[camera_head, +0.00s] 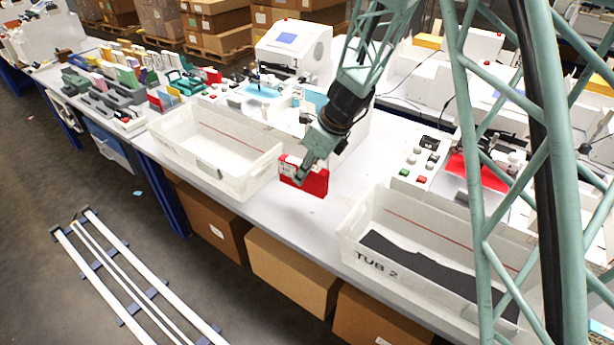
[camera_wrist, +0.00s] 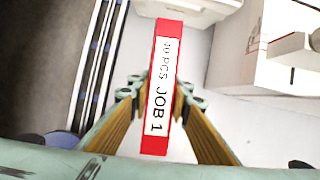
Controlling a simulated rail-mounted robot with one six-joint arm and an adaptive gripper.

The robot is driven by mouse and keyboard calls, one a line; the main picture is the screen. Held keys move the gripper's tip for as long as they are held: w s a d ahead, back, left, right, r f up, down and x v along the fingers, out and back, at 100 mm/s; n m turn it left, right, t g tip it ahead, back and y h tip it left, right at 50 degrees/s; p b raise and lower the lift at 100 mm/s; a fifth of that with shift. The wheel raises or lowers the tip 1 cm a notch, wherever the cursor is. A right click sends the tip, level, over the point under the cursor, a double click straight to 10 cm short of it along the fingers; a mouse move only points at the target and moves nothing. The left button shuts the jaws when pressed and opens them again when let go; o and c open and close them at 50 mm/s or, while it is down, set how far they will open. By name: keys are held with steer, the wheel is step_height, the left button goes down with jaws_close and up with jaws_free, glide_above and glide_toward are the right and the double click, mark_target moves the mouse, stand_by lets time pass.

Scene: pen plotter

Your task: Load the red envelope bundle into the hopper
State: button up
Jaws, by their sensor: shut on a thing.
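The red envelope bundle (camera_head: 313,184) is at the front of the white bench, between two white tubs. In the wrist view the bundle (camera_wrist: 158,135) stands on edge between the fingers, with a white label reading "JOB 1" and a smaller "PCS" line. My gripper (camera_head: 305,172) is shut on it from above, with one finger on each side in the wrist view (camera_wrist: 160,95). I cannot tell whether the bundle's lower edge touches the bench. I cannot clearly make out which part is the hopper.
An empty white tub (camera_head: 262,172) stands left of the bundle. A tub marked "TUB 2" (camera_head: 352,252) with a dark lining stands to the right. A white machine (camera_head: 310,48) stands behind. A control panel with buttons (camera_head: 410,180) lies right. Bare bench (camera_head: 350,175) lies between the tubs.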

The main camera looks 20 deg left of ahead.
mark_target(294, 162)
steer(key=r+n+p, duration=0.1)
steer(key=r, duration=0.1)
steer(key=r+n+p, duration=0.1)
steer(key=r+p, duration=0.1)
steer(key=r, duration=0.1)
steer(key=a+r+n+g+p, duration=0.1)
steer(key=r, duration=0.2)
steer(key=shift+r, duration=0.25)
step_height(294, 162, up, 10)
steer(key=d+n+g+p, duration=0.1)
steer(key=n+p, duration=0.3)
steer(key=p, duration=0.1)
steer(key=shift+s+d+g+p, duration=0.15)
steer(key=shift+d+g+p, duration=0.25)
steer(key=shift+d+f, duration=0.1)
steer(key=shift+f, duration=0.05)
